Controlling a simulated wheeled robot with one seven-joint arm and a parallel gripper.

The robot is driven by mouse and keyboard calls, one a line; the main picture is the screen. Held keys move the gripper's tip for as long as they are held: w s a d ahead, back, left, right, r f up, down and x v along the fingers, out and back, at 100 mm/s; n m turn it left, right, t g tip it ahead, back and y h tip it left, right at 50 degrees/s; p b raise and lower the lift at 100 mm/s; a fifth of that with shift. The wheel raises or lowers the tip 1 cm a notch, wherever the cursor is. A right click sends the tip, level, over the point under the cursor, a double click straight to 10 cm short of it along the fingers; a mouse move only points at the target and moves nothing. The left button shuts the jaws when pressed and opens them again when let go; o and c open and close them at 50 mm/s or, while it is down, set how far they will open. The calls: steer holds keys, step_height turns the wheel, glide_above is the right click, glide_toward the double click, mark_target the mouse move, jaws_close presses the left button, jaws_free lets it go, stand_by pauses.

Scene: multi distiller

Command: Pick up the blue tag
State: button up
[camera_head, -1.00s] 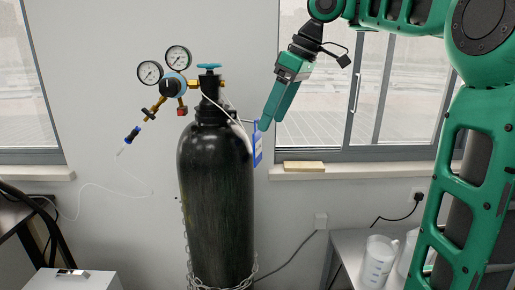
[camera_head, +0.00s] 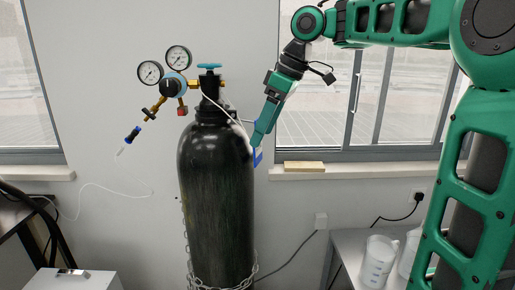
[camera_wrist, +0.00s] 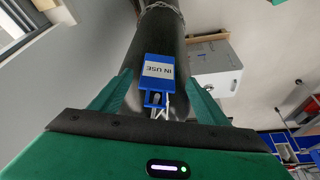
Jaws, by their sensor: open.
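The blue tag (camera_wrist: 158,73) carries a white label reading "IN USE" and hangs by a white cord at the side of the black gas cylinder (camera_head: 216,190). In the head view only a small part of the tag (camera_head: 258,157) shows below my gripper (camera_head: 256,143); the rest is hidden by the fingers. In the wrist view my gripper (camera_wrist: 160,93) is open, with one green finger on each side of the tag. I cannot tell whether either finger touches it.
The cylinder bears two gauges (camera_head: 163,65), a blue valve knob (camera_head: 209,66) and a chain (camera_head: 219,284) low down. A window sill with a wooden block (camera_head: 304,167) lies to the right. A plastic beaker (camera_head: 378,262) stands on a side table.

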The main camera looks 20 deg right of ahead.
steer(key=shift+x, duration=2.6)
steer(key=shift+w, duration=0.15)
steer(key=c, duration=1.1)
